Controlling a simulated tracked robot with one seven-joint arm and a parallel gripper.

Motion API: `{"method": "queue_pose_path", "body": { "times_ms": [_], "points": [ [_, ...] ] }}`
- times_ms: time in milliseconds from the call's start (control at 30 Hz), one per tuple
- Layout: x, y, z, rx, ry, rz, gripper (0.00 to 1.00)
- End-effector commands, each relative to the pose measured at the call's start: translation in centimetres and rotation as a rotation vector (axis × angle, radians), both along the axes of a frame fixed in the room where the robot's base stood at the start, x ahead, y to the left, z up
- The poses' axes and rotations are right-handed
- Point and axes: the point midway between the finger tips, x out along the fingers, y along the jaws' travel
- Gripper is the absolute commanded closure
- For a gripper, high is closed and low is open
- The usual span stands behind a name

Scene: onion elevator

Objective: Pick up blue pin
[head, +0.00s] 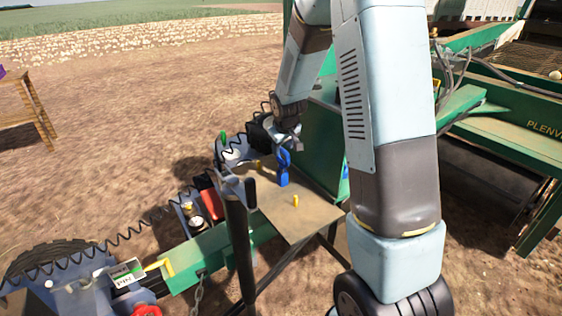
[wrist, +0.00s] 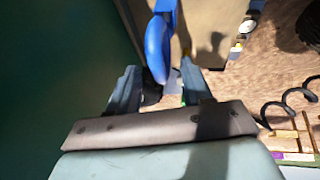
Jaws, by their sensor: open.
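The blue pin (head: 284,172) stands upright on a brown metal platform (head: 300,219) in the head view, with a looped blue handle at its top. My gripper (head: 291,143) is just above and behind that handle. In the wrist view the blue pin (wrist: 157,48) reaches down from the top edge toward the space between my fingers. My gripper (wrist: 160,87) is open there, with one finger on each side. I cannot tell whether the handle is between the fingers or just beyond their tips. The pin's lower end is hard to make out.
A yellow pin (head: 296,201) stands on the platform near the blue pin. A dark post (head: 240,245) rises at the platform's left. A green panel (head: 318,145) stands close behind on the right. Coiled cable (head: 110,240) and a red part (head: 212,205) lie left.

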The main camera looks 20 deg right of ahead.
Motion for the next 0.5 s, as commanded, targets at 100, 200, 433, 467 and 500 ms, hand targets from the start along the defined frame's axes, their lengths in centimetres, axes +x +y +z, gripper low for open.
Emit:
{"method": "queue_pose_path", "body": {
  "times_ms": [100, 200, 433, 467, 500],
  "points": [
    [0.8, -0.3, -1.4, -0.001, 0.003, -0.001, 0.50],
    [1.2, -0.4, -2.4, 0.000, 0.003, 0.000, 0.50],
    [1.7, -0.4, -3.3, 0.000, 0.001, 0.000, 0.50],
    [1.7, -0.4, -3.3, 0.000, 0.001, 0.000, 0.50],
    [1.7, -0.4, -3.3, 0.000, 0.000, 0.000, 0.50]
  ]
}}
